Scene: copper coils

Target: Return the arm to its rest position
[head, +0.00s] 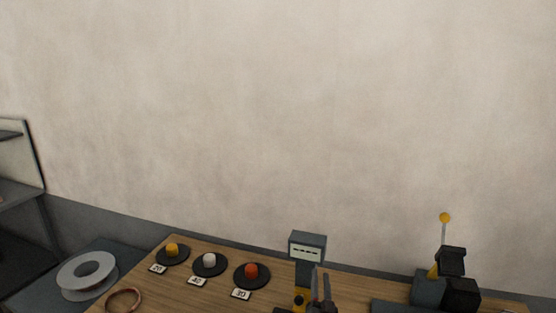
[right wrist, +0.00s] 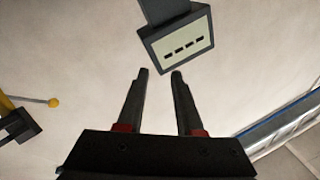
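My right gripper (head: 320,288) shows at the bottom of the head view, upright above the wooden bench (head: 200,294), in front of the display unit's post. In the right wrist view its two dark fingers (right wrist: 160,73) stand apart with nothing between them, so it is open and empty. A grey display unit (head: 307,246) with a pale screen is just behind the gripper in the head view. It also shows beyond the fingertips in the right wrist view (right wrist: 180,45). My left gripper and arm are not in view.
Black discs with a yellow (head: 172,249), a white (head: 209,259) and a red piece (head: 251,271) lie left of the gripper. A copper coil (head: 124,300) is at front left, beyond it a grey spool (head: 87,273). A lever device (head: 429,288) stands right. Wall space above is clear.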

